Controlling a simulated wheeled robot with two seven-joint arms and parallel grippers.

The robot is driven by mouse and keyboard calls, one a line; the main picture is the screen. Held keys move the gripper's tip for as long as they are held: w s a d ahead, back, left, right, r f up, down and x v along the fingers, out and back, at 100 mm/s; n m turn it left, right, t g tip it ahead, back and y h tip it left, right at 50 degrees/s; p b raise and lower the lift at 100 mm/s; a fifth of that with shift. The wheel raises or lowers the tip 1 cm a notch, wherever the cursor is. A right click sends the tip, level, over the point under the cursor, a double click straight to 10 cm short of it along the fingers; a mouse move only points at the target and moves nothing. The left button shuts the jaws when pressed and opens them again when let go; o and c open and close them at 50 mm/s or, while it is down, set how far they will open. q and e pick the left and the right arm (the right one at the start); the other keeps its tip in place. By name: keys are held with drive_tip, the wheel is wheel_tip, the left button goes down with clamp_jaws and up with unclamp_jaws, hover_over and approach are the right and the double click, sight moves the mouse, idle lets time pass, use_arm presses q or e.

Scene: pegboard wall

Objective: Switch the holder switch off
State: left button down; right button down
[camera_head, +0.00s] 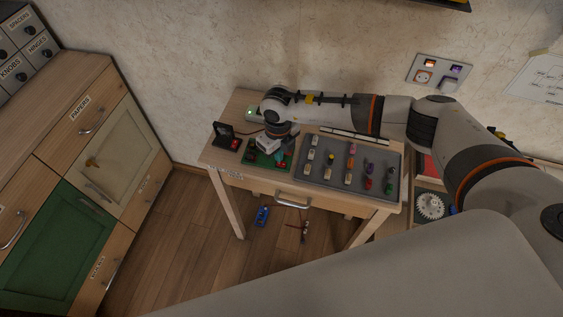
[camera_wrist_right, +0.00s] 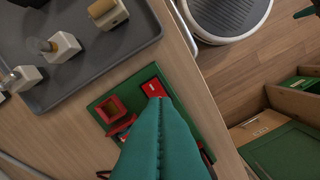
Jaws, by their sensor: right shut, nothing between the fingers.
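A small green board (camera_head: 258,161) lies on the wooden table, and it also shows in the wrist view (camera_wrist_right: 98,103). On it are a red open square holder (camera_wrist_right: 117,109) and a flat red switch piece (camera_wrist_right: 153,87) beside it. I cannot read the switch's position. My right gripper (camera_head: 284,155) is over the board's right part. Its teal fingers are shut and empty, and in the wrist view the fingertips (camera_wrist_right: 166,101) are right at the red switch piece, overlapping its lower edge. I cannot tell if they touch. The fingers hide part of the board. My left gripper is out of view.
A grey tray (camera_head: 313,178) with several small blocks and knobs lies right of the board. A black device (camera_head: 226,138) stands to its left, and a small piece with a green light (camera_head: 249,113) is behind. Cabinets (camera_head: 105,145) stand at left.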

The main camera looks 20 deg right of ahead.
drive_tip(key=shift+f+b, duration=0.8)
drive_tip(key=shift+f, duration=0.15)
idle(0.7)
drive_tip(key=shift+r, duration=0.15)
drive_tip(key=shift+r+p, duration=2.4)
drive_tip(key=shift+r, duration=1.05)
